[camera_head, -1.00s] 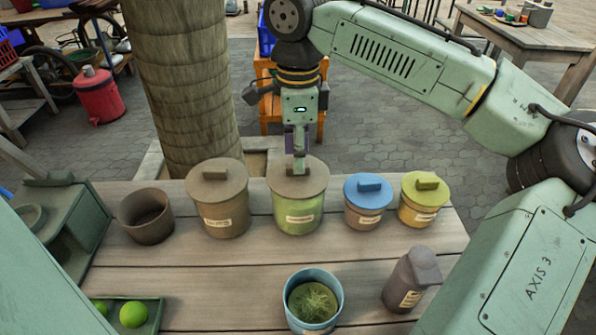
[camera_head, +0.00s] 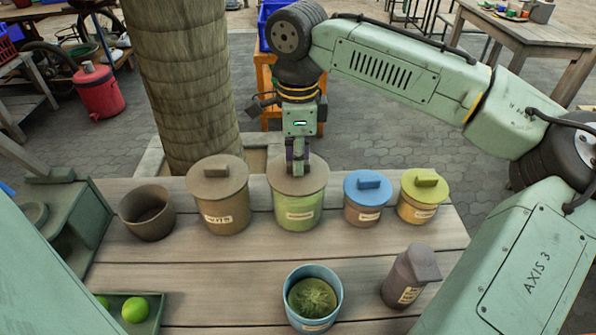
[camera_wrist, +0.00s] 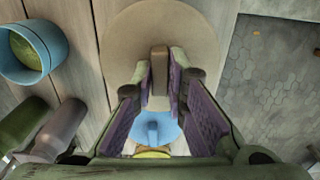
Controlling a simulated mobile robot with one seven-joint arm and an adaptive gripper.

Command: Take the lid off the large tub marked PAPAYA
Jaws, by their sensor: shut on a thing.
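A large tub (camera_head: 297,217) with a green lower body and a flat brown lid (camera_head: 316,181) stands in the middle of the back row. Its label is too small to read. My gripper (camera_head: 298,171) points down over this lid and is shut on its bar handle (camera_wrist: 159,72), which shows between the purple finger pads in the wrist view. The lid appears to sit on the tub's rim. Another large brown tub (camera_head: 222,212) with a brown lid (camera_head: 217,185) stands just left; its label is blurred too.
A small blue-lidded tub (camera_head: 363,212) and a yellow-lidded tub (camera_head: 417,212) stand close on the right. An open brown pot (camera_head: 147,229) is at the left. A blue pot (camera_head: 294,320) and a dark bottle (camera_head: 402,285) stand nearer. A tree trunk (camera_head: 185,80) rises behind the table (camera_head: 220,268).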

